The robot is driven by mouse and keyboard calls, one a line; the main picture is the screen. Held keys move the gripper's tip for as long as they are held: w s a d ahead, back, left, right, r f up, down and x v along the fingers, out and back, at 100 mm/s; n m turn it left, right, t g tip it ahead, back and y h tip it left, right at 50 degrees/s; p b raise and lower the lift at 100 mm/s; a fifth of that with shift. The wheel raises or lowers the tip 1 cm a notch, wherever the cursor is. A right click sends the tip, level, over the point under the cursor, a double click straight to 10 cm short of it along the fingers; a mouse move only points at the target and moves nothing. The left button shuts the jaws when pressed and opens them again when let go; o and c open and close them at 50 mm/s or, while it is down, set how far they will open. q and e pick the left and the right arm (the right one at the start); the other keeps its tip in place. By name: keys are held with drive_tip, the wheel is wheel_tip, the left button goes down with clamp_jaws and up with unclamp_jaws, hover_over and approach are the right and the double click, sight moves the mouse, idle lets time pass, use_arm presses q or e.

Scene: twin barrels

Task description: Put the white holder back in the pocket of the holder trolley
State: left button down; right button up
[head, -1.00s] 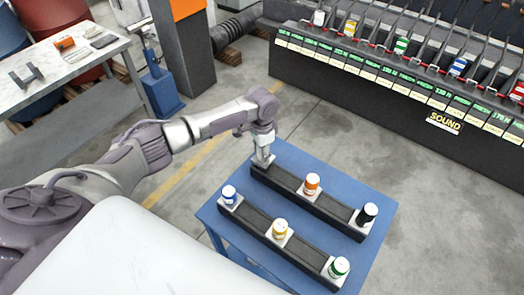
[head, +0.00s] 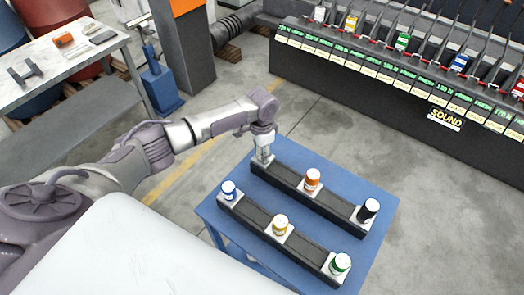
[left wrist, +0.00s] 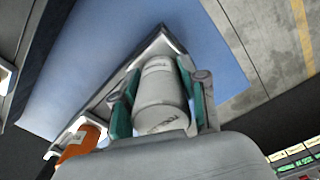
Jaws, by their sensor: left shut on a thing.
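The white holder (left wrist: 160,100) shows in the left wrist view between the two green-padded fingers of my left gripper (left wrist: 162,108), which is shut on it. In the head view my left gripper (head: 262,157) points down at the far left end of the back black rack on the blue holder trolley (head: 290,258). The holder is mostly hidden by the gripper there. It is over the end pocket, in line with the rack; I cannot tell whether it is fully seated. My right gripper is not in view.
The back rack also bears an orange holder (head: 312,180) and a black holder (head: 368,210). The front rack bears blue (head: 229,190), yellow (head: 280,224) and green (head: 340,264) holders. A lever frame (head: 380,65) stands behind, a workbench (head: 75,75) at left.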

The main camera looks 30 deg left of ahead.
use_arm(q)
drive_tip(key=shift+f, duration=0.25)
drive_tip(key=c, duration=0.8)
unclamp_jaws()
drive_tip(key=shift+c, duration=0.2)
drive_tip(key=o, duration=0.3)
drive_tip(key=shift+s, duration=0.1)
wheel_tip(320, 180, up, 12)
drive_tip(key=shift+r, duration=0.1)
